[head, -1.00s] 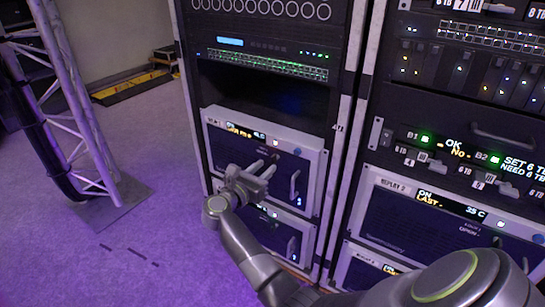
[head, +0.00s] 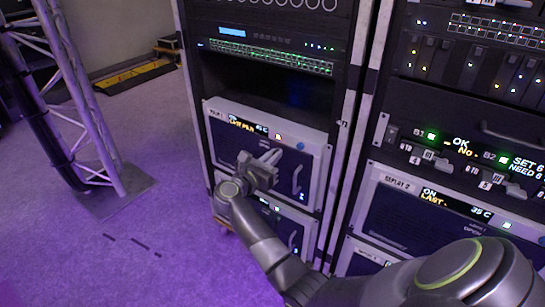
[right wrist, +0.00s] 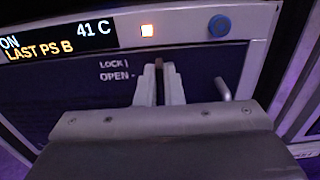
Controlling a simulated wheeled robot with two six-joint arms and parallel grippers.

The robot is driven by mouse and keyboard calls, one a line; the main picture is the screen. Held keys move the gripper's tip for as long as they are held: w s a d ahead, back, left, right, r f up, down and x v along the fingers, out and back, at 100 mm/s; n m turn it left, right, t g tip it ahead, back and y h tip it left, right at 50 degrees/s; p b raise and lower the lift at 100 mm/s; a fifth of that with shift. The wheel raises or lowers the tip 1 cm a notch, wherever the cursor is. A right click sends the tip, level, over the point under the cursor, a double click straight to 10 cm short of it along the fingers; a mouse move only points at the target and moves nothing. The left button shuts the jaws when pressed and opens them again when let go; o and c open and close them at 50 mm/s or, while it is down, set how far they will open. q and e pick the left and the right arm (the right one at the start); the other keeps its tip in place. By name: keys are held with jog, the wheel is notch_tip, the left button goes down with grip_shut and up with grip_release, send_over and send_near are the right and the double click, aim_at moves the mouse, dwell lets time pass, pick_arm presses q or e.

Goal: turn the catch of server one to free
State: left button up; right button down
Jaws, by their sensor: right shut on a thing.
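Server one (head: 268,125) is the upper light-framed unit in the left rack, with a dark front panel. Its display (right wrist: 58,38) reads ON, 41 C and LAST PS B in the right wrist view. My right gripper (head: 272,156) is at this panel, left of the handle, and its fingers (right wrist: 160,84) are shut on the catch. Only a small brownish bit of the catch (right wrist: 159,65) shows between the fingertips; the rest is hidden. Lettering beside it reads LOCK with an upright mark and OPEN with a level mark. The catch looks about upright. My left gripper is not in view.
A bar handle (head: 297,182) stands out right of the catch. Another server (head: 275,222) is below. A truss leg (head: 85,110) stands left; the floor between is open.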

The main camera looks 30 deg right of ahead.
pick_arm(q)
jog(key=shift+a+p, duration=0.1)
jog(key=shift+p, duration=0.2)
pick_arm(e)
jog(key=shift+r+n, duration=0.1)
jog(key=shift+n, duration=0.3)
pick_arm(q)
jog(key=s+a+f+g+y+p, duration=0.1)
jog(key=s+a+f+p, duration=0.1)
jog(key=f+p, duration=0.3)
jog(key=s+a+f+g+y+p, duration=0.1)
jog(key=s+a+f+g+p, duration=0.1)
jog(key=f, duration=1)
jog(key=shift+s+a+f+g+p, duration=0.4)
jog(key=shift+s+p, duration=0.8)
jog(key=shift+p, duration=0.65)
pick_arm(e)
jog(key=shift+w+a+f+n, duration=0.1)
jog(key=shift+n, duration=4.25)
jog(key=shift+w+f+n, duration=0.1)
jog(key=shift+n, duration=4.25)
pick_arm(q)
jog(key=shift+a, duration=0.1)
pick_arm(e)
jog(key=c, duration=1.6)
grip_release()
jog(key=shift+o, duration=0.2)
jog(key=shift+a+f, duration=0.1)
